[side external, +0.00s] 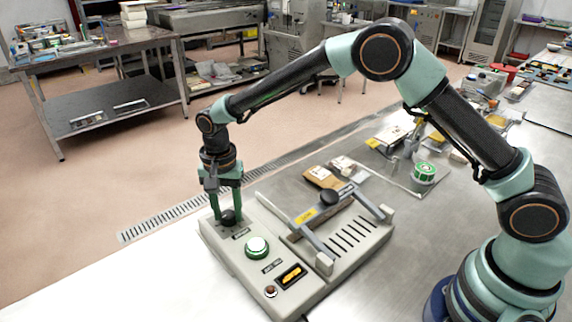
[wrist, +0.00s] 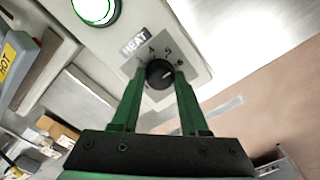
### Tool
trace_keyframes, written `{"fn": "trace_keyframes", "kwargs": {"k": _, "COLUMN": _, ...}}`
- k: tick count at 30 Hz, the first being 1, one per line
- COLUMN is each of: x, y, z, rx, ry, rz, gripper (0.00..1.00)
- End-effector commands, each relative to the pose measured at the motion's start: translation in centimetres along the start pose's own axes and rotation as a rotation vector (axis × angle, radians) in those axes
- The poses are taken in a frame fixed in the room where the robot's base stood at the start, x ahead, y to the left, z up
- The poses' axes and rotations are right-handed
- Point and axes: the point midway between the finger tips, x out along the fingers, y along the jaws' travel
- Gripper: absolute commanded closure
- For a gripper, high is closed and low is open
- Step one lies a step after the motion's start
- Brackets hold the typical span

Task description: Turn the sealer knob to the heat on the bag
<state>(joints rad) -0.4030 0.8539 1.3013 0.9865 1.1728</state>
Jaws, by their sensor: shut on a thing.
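The sealer (side external: 345,255) is a light grey machine on the metal table. Its black heat knob (wrist: 159,74) sits on a grey dial plate with a "HEAT" label (wrist: 134,45) and small numbers around it. A pale mark shows on the knob's face. My gripper (wrist: 160,82) has its green fingers on either side of the knob, shut on it. In the side view my gripper (side external: 228,212) points down at the sealer's far left corner, and its fingers partly hide the knob. A brown packet (side external: 322,177) lies behind the sealer; I cannot tell whether it is the bag or read any heat on it.
A green-ringed white button (side external: 257,247), an orange display (side external: 291,275) and a small red button (side external: 270,291) sit on the sealer's panel. Its hinged bar with a black handle (side external: 328,197) and yellow hot label stands beside them. A green-labelled roll (side external: 424,172) stands behind.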

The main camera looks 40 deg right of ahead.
Motion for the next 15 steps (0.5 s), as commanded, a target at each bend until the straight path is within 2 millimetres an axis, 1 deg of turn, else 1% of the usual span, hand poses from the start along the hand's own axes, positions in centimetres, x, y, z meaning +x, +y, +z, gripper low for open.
{"fn": "trace_keyframes", "kwargs": {"k": 6, "x": -0.23, "y": -0.01, "z": -0.03, "rx": 0.122, "ry": 0.0, "rz": 0.0, "gripper": 1.0}}
{"fn": "trace_keyframes", "kwargs": {"k": 15, "x": -0.22, "y": -0.01, "z": -0.04, "rx": 0.198, "ry": 0.0, "rz": 0.0, "gripper": 1.0}}
